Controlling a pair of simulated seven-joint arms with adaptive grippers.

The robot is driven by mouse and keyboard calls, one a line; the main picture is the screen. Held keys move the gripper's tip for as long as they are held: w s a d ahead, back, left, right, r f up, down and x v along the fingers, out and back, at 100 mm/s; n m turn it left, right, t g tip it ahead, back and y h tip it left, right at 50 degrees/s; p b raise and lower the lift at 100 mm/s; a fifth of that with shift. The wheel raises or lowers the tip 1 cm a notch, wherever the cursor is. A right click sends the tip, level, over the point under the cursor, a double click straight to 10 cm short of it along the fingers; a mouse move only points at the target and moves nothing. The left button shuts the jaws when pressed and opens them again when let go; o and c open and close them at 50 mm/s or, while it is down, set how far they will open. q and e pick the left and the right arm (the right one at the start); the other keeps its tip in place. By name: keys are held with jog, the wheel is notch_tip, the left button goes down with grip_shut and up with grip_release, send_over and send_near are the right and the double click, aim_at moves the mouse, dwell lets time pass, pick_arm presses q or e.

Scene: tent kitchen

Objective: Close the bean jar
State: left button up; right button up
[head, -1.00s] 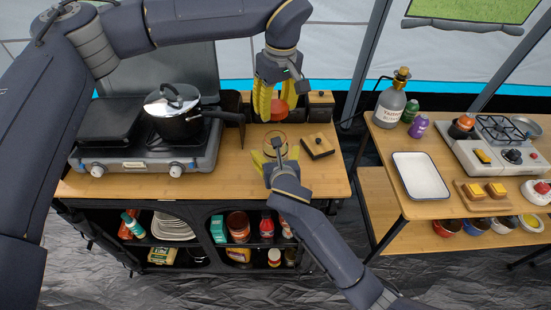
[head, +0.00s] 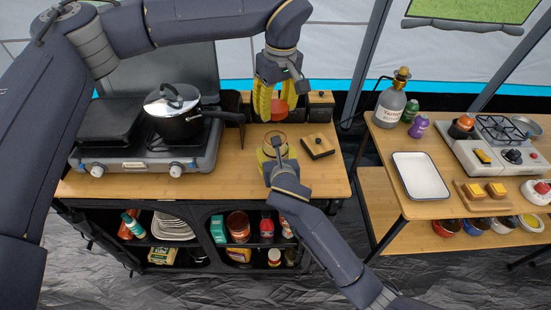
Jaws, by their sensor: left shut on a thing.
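My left gripper (head: 272,105) points down over the back of the wooden counter, its yellow fingers shut on a round orange-red thing (head: 281,110). The fingers hide part of it, so I cannot tell what it is. A round, clear jar (head: 275,138) stands on the counter in front of it; its top looks open. My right gripper (head: 275,154) is low at the near side of this jar, its yellow fingers close to it. Its wrist hides the fingertips, so I cannot tell whether they grip. A square wooden lid with a dark knob (head: 318,147) lies right of the jar.
A dark container with a wooden, knobbed top (head: 320,104) stands at the back right of the counter. A camp stove (head: 140,151) with a pot (head: 178,115) fills the left. Free counter (head: 325,180) lies at the front right. A second table holds a white tray (head: 420,176).

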jog(key=c, duration=0.3)
pick_arm(q)
send_over(275, 130)
jog(key=s, duration=0.2)
jog(key=shift+s+f, duration=0.2)
jog(key=shift+f, duration=2.35)
pick_arm(e)
jog(key=shift+c, duration=0.2)
pick_arm(q)
jog(key=shift+f, duration=0.1)
jog(key=shift+f, duration=0.75)
jog(key=shift+f, duration=0.55)
